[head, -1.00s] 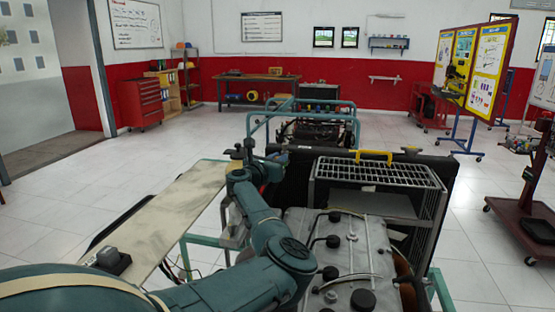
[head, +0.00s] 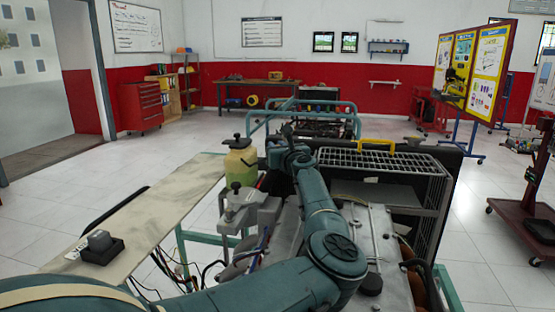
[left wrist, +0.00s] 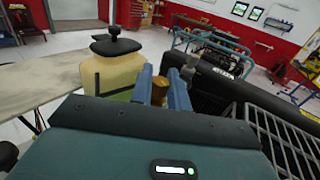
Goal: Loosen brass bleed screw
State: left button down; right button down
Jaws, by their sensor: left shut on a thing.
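The brass bleed screw (left wrist: 159,91) shows in the left wrist view as a small brass-coloured piece between the two blue fingers of my left gripper (left wrist: 160,82). The fingers are shut on it from both sides. In the head view my left gripper (head: 286,148) is at the back of the engine trainer, in front of the black radiator panel, and hides the screw there. My right gripper is not in view.
A yellow-green reservoir (head: 241,163) with a black cap stands just left of the gripper. A wire cage (head: 392,165) with a yellow handle is to the right. A pale board (head: 160,215) carrying a small black tray (head: 97,248) extends at the left.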

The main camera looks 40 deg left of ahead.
pick_arm(q)
jog(key=shift+n+g+y+b, duration=0.5)
jog(key=shift+n+g+b, duration=0.2)
jog(key=shift+g+b, duration=0.4)
jog(key=shift+r, duration=0.1)
jog(key=c, duration=1.4)
grip_release()
